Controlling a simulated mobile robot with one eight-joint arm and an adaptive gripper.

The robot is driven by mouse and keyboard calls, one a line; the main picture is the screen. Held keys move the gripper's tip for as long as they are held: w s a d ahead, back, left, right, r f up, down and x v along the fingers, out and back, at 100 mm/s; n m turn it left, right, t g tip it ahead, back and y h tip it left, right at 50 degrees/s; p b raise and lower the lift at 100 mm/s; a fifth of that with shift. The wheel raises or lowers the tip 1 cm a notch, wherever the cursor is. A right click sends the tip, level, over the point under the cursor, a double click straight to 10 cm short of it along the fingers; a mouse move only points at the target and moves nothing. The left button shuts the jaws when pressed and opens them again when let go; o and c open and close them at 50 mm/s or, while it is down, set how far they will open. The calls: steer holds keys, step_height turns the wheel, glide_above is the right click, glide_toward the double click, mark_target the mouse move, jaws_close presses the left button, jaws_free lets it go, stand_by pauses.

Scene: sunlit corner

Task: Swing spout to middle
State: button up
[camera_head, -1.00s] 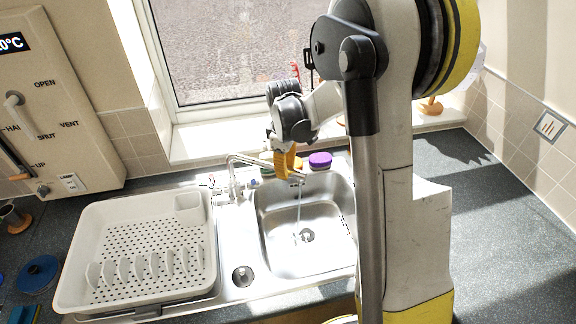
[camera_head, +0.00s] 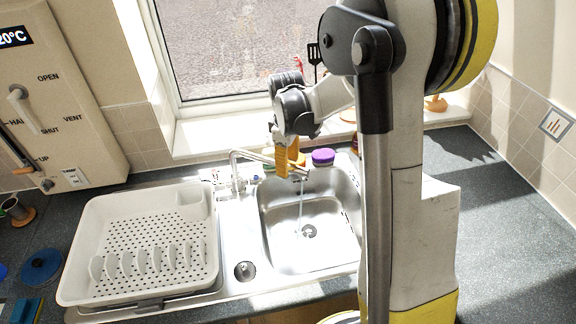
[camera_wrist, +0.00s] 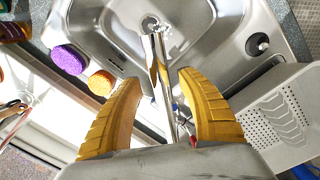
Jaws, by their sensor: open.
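The chrome spout (camera_head: 262,158) reaches out from the tap base (camera_head: 237,186) over the sink basin (camera_head: 318,262), and water runs from its tip to near the drain. My gripper (camera_head: 287,160), with yellow fingers, is at the spout's outer part. In the wrist view the spout (camera_wrist: 160,85) runs between the two spread fingers of my gripper (camera_wrist: 162,90), with gaps beside it. The gripper is open. The head view hides the exact spacing of the fingers around the spout.
A white dish rack (camera_head: 90,285) stands on the drainer at left. A purple-topped sponge (camera_head: 323,156) and an orange sponge (camera_wrist: 101,83) sit behind the sink, close to my gripper. The window (camera_head: 235,50) is behind. The worktop (camera_head: 500,230) at right is clear.

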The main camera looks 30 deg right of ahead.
step_height(320, 180, up, 11)
steer(key=shift+s+a, duration=0.15)
steer(key=shift+s, duration=0.05)
stand_by(0.5)
steer(key=s+a+f+m+t+b, duration=0.3)
steer(key=s+a+f+b, duration=0.2)
steer(key=s+b, duration=0.3)
steer(key=s+a+f+m+t+b, duration=0.4)
steer(key=s+a+f+b, duration=0.2)
steer(key=s+f+b, duration=0.2)
steer(key=shift+s+a+f+m+b, duration=0.25)
steer(key=shift+s+a+m+b, duration=0.05)
steer(key=shift+s, duration=0.95)
